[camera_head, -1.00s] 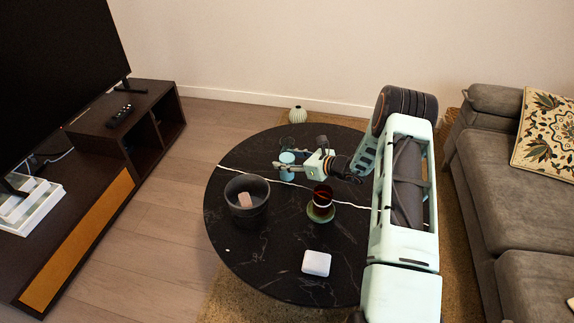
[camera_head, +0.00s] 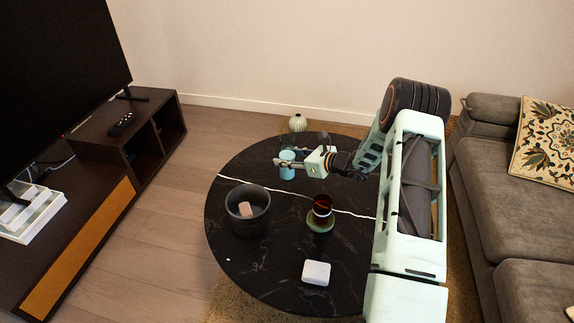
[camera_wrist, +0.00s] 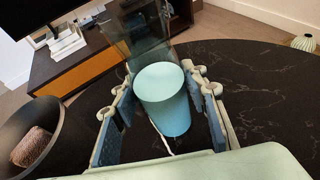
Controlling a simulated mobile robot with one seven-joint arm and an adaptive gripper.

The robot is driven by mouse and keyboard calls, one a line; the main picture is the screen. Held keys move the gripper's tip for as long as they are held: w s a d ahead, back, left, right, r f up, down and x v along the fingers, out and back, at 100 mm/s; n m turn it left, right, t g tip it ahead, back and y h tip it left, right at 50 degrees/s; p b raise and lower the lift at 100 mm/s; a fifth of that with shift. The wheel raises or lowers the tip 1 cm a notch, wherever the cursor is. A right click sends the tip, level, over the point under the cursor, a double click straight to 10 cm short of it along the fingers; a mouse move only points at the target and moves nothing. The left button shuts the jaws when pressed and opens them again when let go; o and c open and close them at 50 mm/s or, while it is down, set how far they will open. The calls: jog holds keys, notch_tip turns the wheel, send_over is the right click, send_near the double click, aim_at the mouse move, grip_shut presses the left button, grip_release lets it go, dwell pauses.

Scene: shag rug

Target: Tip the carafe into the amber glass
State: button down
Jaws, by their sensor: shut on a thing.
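The carafe (camera_head: 287,168) shows as a pale blue cylinder, with smoky see-through glass rising above it in the wrist view. My gripper (camera_head: 283,162) holds it near the back of the round black table. In the wrist view, the fingers of my gripper (camera_wrist: 163,112) press on both sides of the carafe (camera_wrist: 162,92), which looks upright. Whether its base is clear of the table I cannot tell for sure.
A dark bowl (camera_head: 236,221) with a pinkish block (camera_head: 246,209) inside stands left of the amber glass. A white box (camera_head: 316,272) lies at the table's front. A ribbed round vase (camera_head: 298,123) is beyond the back edge. The table's (camera_head: 265,262) front left is mostly bare.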

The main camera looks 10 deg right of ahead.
aim_at(292, 146)
jog(key=r, duration=0.4)
jog(key=s+r, duration=0.1)
jog(key=shift+d+r+p, duration=0.15)
jog(key=shift+r+p, duration=0.25)
jog(key=s+r+n+g, duration=0.1)
jog(key=s+r, duration=0.6)
jog(key=s, duration=0.3)
jog(key=s+r+n+y, duration=0.1)
jog(key=s+r, duration=0.5)
jog(key=s, duration=0.4)
jog(key=shift+a+r+g+y, duration=0.2)
jog(key=shift+r+g+y, duration=0.1)
jog(key=shift+r+g, duration=0.1)
